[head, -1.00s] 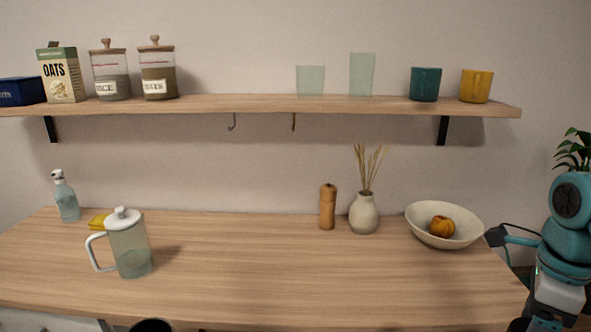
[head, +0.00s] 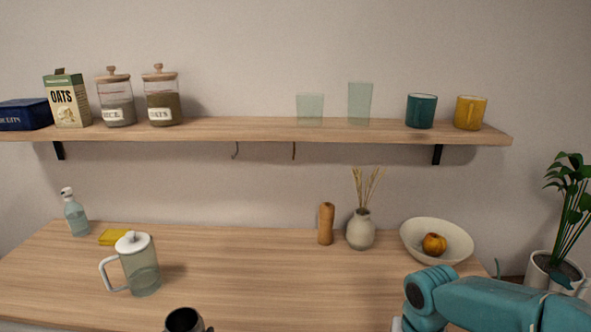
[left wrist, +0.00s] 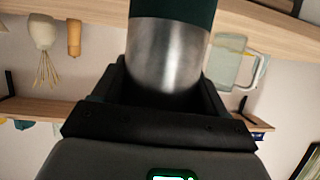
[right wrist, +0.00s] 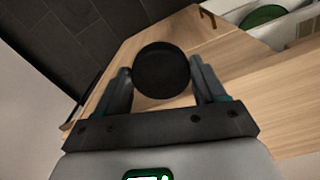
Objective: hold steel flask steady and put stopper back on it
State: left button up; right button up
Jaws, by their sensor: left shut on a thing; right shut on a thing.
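The steel flask (left wrist: 168,55), bare metal with a dark green part, fills the middle of the left wrist view. My left gripper (left wrist: 163,78) is shut around its metal part. In the head view a dark round open rim (head: 184,320), which looks like the flask's mouth, shows at the bottom edge. The black round stopper (right wrist: 162,70) is between the fingers of my right gripper (right wrist: 160,76), which is shut on it. The stopper is apart from the flask; its underside is hidden. In the head view my right arm shows at lower right, with its gripper out of frame.
A lidded glass pitcher (head: 140,268) stands on the wooden table (head: 260,275) at left. A pepper mill (head: 326,224), a vase (head: 361,232) and a bowl (head: 410,240) with fruit stand at the back. The table's middle is clear. A shelf (head: 270,130) hangs above.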

pick_arm(q)
jog(key=shift+w+d+f+h+p, duration=0.2)
jog(key=shift+w+d+f, duration=0.1)
jog(key=shift+f, duration=0.15)
jog(key=shift+w+d+f+h+p, duration=0.2)
jog(key=shift+d+f, duration=0.05)
jog(key=shift+f, duration=0.15)
pick_arm(e)
jog(key=n, duration=0.1)
jog(key=a+f+n, duration=0.1)
jog(key=a+n, duration=0.1)
jog(key=shift+s+a+f+n, duration=0.2)
jog(key=shift+s+f+n, duration=0.1)
jog(key=shift+n, duration=0.1)
pick_arm(q)
jog(key=shift+m, duration=0.3)
jog(key=s+d+f+m+g+h, duration=0.3)
jog(key=d+f+m+h, duration=0.5)
jog(key=d, duration=0.7)
notch_tip(320, 180, down, 2)
jog(key=shift+s+h, duration=0.25)
jog(key=shift+h, duration=0.15)
